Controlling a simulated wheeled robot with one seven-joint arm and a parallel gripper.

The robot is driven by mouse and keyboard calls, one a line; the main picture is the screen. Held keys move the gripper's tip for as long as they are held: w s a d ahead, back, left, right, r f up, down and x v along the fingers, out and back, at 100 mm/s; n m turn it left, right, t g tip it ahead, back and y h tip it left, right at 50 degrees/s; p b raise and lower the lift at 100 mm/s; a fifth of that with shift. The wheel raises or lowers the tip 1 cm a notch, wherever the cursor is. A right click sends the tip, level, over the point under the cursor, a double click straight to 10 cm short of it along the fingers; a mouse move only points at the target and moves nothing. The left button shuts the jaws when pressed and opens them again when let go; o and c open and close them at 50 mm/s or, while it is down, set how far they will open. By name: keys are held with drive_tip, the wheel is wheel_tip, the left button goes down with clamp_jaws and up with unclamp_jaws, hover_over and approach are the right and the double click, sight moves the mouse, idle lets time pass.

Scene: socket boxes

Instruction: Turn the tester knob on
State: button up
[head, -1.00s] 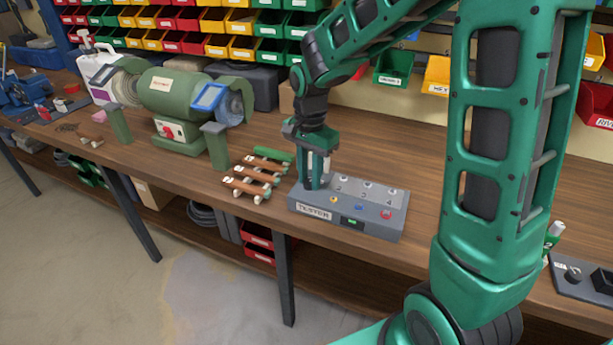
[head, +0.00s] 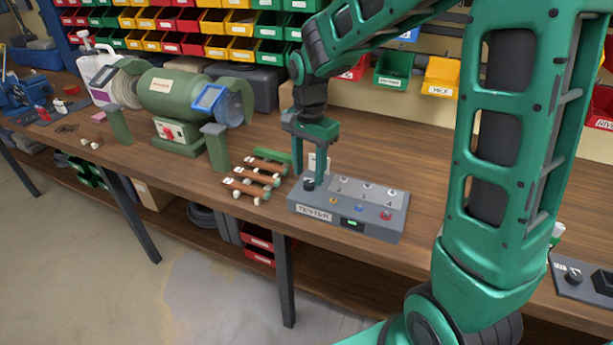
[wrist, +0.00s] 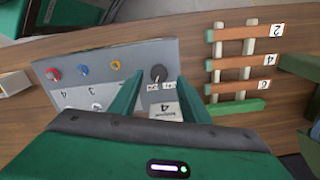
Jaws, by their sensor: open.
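The grey tester box (head: 330,225) sits on the bench with a label on its front and a small green-lit window (head: 352,223). Its dark round knob (head: 309,184) is at the box's left end; in the wrist view the knob (wrist: 158,73) has two small labels beside it, too small to read surely. My gripper (head: 311,172) is open above the knob. In the wrist view its two fingers (wrist: 158,88) stand apart, one on each side of the knob, with nothing held. A pale block marked 4 (wrist: 165,111) stands near the knob, between the fingers in that view.
Yellow, blue and red buttons (head: 386,215) and numbered sockets are on the box. A rack with several numbered brown pieces (head: 250,187) lies left of it. A green bench grinder (head: 180,95) is farther left. Another grey device (head: 590,285) is at right.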

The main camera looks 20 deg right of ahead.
sight(309, 182)
wheel_tip(309, 182, up, 8)
idle(0.4)
idle(0.3)
